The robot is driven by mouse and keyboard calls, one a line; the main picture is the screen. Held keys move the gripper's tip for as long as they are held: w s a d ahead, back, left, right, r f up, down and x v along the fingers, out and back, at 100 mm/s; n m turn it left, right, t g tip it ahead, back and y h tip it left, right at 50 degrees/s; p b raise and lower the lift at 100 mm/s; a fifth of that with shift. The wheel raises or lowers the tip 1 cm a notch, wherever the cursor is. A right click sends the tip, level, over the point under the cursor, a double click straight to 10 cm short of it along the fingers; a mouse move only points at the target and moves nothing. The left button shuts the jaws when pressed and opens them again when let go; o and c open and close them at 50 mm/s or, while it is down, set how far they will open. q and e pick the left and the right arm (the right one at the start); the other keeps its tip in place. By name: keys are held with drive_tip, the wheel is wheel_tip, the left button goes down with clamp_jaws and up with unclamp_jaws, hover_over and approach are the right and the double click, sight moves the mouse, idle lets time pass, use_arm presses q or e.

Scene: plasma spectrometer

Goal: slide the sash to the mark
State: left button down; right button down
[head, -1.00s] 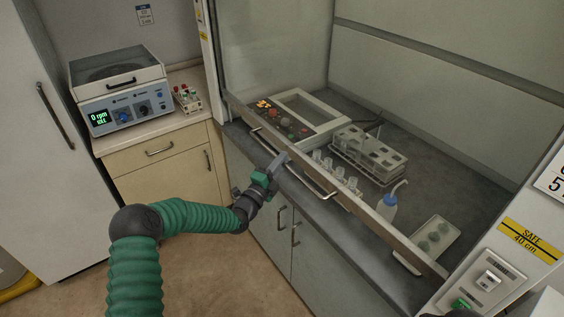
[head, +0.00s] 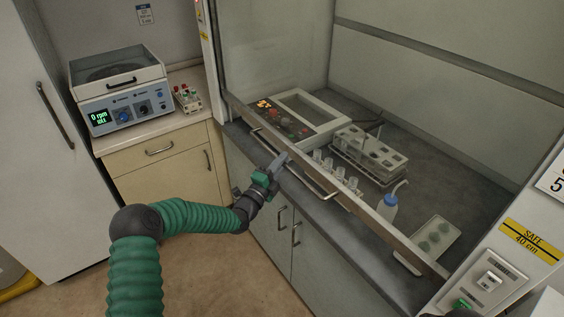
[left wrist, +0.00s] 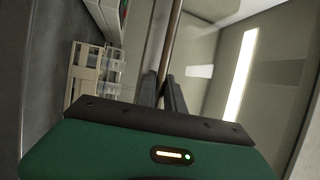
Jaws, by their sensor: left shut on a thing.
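The fume hood's sash has a clear pane and a brown bottom rail (head: 370,213), which crosses the opening low and diagonally. A metal bar handle (head: 318,187) runs along the rail's front. My left gripper (head: 283,159) is shut on the handle near its middle. In the left wrist view the fingers (left wrist: 161,90) close around the bar (left wrist: 172,45). The yellow and black "SAFE 40 cm" mark (head: 530,237) is on the right post, above the rail's right end.
A switch panel (head: 487,281) is below the mark. A centrifuge (head: 118,90) stands on the left counter.

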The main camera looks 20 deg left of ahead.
use_arm(q)
drive_tip(key=shift+f, duration=0.1)
drive_tip(key=shift+r+b, duration=0.4)
drive_tip(key=shift+r, duration=0.05)
wheel_tip(320, 180, up, 8)
drive_tip(key=shift+d+f+b, duration=0.1)
drive_tip(key=shift+b, duration=0.9)
wheel_tip(320, 180, up, 19)
drive_tip(key=p, duration=0.3)
drive_tip(key=c, duration=1.5)
unclamp_jaws()
drive_tip(key=shift+f, duration=0.1)
drive_tip(key=shift+o, duration=0.2)
drive_tip(key=b+v, duration=0.4)
drive_tip(key=v, duration=1.2)
drive_tip(key=shift+s, duration=0.35)
